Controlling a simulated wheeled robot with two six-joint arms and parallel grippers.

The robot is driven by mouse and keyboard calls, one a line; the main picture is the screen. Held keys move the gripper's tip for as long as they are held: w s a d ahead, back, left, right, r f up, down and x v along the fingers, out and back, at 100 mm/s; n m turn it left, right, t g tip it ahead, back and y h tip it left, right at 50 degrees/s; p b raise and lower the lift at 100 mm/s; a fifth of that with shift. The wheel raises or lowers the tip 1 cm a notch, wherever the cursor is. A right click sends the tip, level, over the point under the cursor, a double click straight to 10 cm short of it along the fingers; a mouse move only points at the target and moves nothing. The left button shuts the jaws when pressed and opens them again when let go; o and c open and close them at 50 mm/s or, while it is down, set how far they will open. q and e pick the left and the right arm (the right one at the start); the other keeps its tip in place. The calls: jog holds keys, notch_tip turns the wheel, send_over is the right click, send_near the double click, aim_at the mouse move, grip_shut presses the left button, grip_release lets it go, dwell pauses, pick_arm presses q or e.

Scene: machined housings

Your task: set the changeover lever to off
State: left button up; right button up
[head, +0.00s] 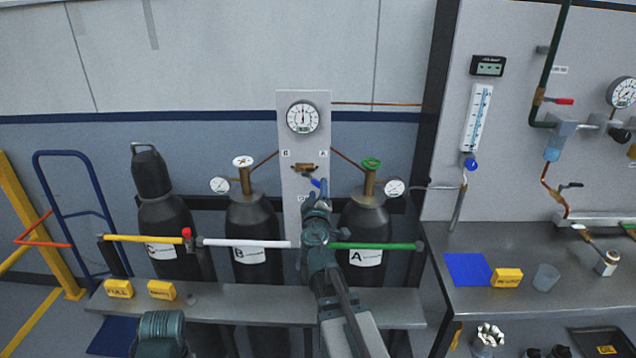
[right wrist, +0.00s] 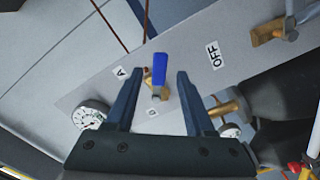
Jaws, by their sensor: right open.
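The changeover lever (head: 318,183) is blue and sits on a brass valve (head: 304,167) on the grey upright panel, below the round gauge. It points down and to the right of the valve. Labels B (head: 286,153) and A (head: 323,153) are above the valve. My right gripper (head: 319,196) is in front of the panel and hides part of the lever. In the right wrist view the blue lever (right wrist: 159,69) shows between the two open fingers (right wrist: 158,75), with a gap on each side. The OFF label (right wrist: 213,56) is to its right there.
Gas cylinders B (head: 257,214) and A (head: 366,222) stand either side of the panel behind a shelf (head: 250,304). White and green rails (head: 377,246) cross in front. A steel bench (head: 560,290) with small items is at right.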

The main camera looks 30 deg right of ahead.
aim_at(318, 185)
jog(key=x, duration=0.3)
jog(key=shift+w+d, duration=0.25)
jog(key=shift+w, duration=0.05)
grip_shut()
jog(key=shift+s, duration=0.1)
dwell(1.1)
